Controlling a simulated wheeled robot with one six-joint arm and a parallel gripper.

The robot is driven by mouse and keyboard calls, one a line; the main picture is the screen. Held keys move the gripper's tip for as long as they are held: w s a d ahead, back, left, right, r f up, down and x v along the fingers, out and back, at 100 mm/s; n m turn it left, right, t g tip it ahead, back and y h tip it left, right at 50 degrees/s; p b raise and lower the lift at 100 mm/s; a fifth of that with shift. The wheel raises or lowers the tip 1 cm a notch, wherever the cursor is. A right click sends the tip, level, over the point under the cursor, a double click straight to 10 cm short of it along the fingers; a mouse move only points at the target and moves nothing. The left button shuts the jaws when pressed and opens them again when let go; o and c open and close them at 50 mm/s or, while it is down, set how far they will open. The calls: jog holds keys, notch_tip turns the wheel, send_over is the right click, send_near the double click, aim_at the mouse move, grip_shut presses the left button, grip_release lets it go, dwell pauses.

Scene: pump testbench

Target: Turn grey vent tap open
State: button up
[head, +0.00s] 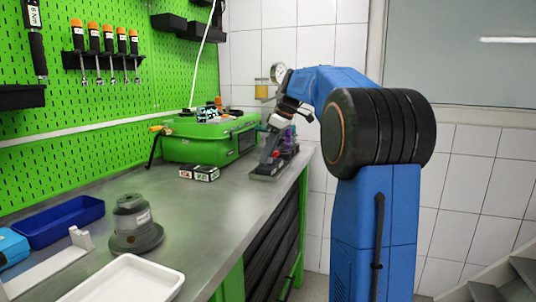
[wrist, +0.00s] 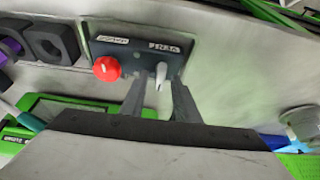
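A grey-white lever tap (wrist: 160,76) stands on a dark panel (wrist: 140,44) in the wrist view, below the right-hand of two small labels. It points down in the picture, towards my gripper. My gripper (wrist: 158,90) is open, its two grey fingers apart, with the lever's lower end in the gap between the tips. I cannot tell whether either finger touches it. A round red knob (wrist: 107,68) sits on the same panel, just left of the left finger. In the head view, my arm reaches over the bench's far end; the tap cannot be made out there.
A green case (head: 205,138) stands on the grey bench (head: 190,205), left of my arm's end. Two small boxes (head: 200,173) lie before it. Nearer are a dark round device (head: 135,225), a blue tray (head: 60,222) and a white tray (head: 125,280). A dark block (wrist: 48,42) adjoins the panel.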

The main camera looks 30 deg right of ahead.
jog(key=shift+r, duration=0.1)
jog(key=v, duration=1.7)
jog(key=shift+s, duration=0.15)
